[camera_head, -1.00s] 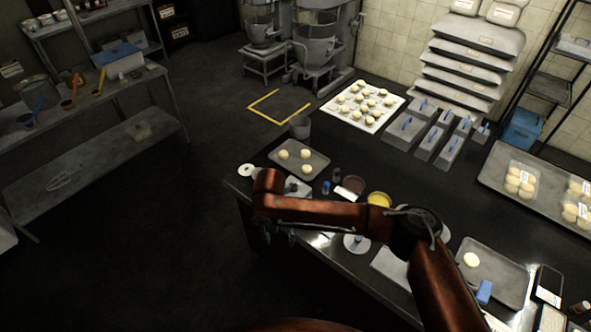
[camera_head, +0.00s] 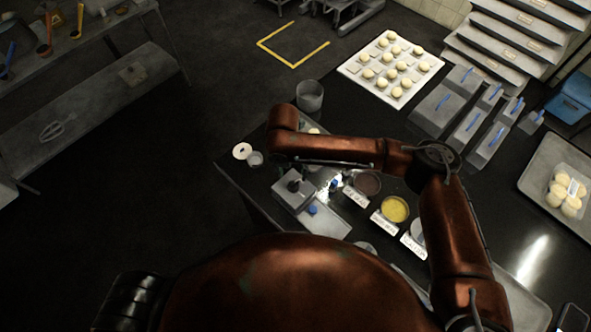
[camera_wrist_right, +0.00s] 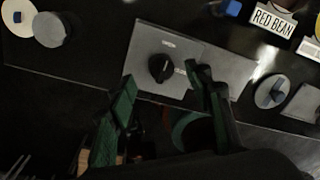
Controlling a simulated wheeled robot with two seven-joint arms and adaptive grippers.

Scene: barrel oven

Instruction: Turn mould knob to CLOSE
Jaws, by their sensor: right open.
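The mould knob (camera_wrist_right: 160,68) is a round black dial on a grey box (camera_wrist_right: 148,42). Small labels sit above it and to its right; I cannot read its pointer setting surely. In the head view the grey box (camera_head: 284,196) with the dark knob (camera_head: 294,185) stands near the table's front left corner. My right gripper (camera_wrist_right: 165,78) is open in the wrist view, with one green-padded finger on each side of the knob in the picture. I see no contact and cannot judge the gap. In the head view my right arm's wrist hides the fingers. My left gripper is not in view.
A grey plate (camera_wrist_right: 228,66) adjoins the box. A grey bucket (camera_head: 309,96) stands behind.

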